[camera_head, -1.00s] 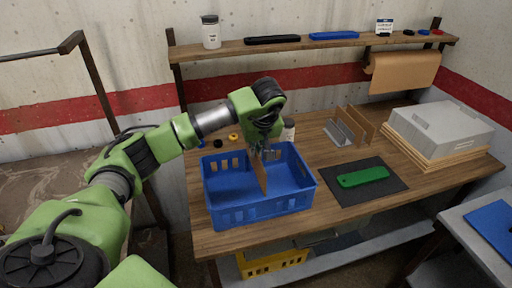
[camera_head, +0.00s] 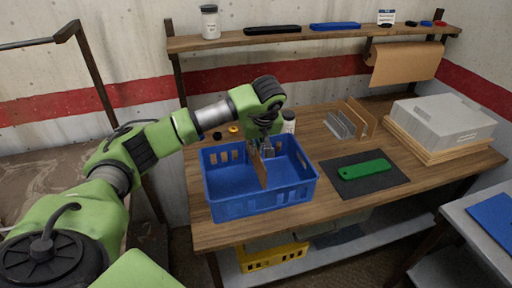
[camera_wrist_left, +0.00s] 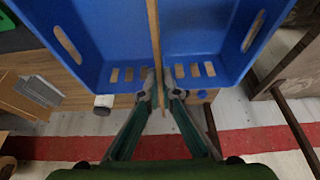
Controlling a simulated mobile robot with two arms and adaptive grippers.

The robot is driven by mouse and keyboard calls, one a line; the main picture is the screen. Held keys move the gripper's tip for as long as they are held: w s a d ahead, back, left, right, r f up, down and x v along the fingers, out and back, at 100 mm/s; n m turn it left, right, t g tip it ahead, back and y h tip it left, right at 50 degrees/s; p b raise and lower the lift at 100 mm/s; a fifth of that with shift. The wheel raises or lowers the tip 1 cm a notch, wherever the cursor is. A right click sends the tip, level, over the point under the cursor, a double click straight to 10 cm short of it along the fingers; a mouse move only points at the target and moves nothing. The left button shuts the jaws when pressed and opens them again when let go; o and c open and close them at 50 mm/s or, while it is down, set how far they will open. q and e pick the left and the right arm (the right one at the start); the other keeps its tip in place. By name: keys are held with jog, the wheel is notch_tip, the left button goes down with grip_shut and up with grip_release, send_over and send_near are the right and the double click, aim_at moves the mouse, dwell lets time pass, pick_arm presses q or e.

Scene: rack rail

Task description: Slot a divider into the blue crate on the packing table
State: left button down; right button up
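The blue crate (camera_head: 290,190) stands on the packing table (camera_head: 225,236) near its left end. A thin brown divider (camera_head: 258,170) stands upright inside it, across the middle; in the left wrist view the divider (camera_wrist_left: 154,35) runs between the two halves of the crate (camera_wrist_left: 205,45). My left gripper (camera_head: 262,150) is at the divider's far end, over the crate's back wall. In the left wrist view its fingers (camera_wrist_left: 160,82) lie on either side of the divider, spread slightly, with narrow gaps. The divider's lower edge is hidden in the head view. My right gripper is not in view.
More dividers stand in a metal holder (camera_head: 340,125) right of the crate. A green object (camera_head: 365,170) lies on a dark mat (camera_head: 400,180). A white bottle (camera_head: 289,121) stands behind the crate. A shelf (camera_head: 300,37) spans above.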

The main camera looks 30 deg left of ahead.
aim_at(256, 165)
pick_arm(q)
jog(key=shift+f, duration=0.15)
jog(key=shift+f+b, duration=0.55)
jog(key=shift+f, duration=0.1)
jog(key=shift+f+b, duration=2.2)
jog(key=shift+f, duration=0.95)
jog(key=c, duration=2.2)
grip_release()
jog(key=shift+r, duration=0.1)
jog(key=v, duration=1.2)
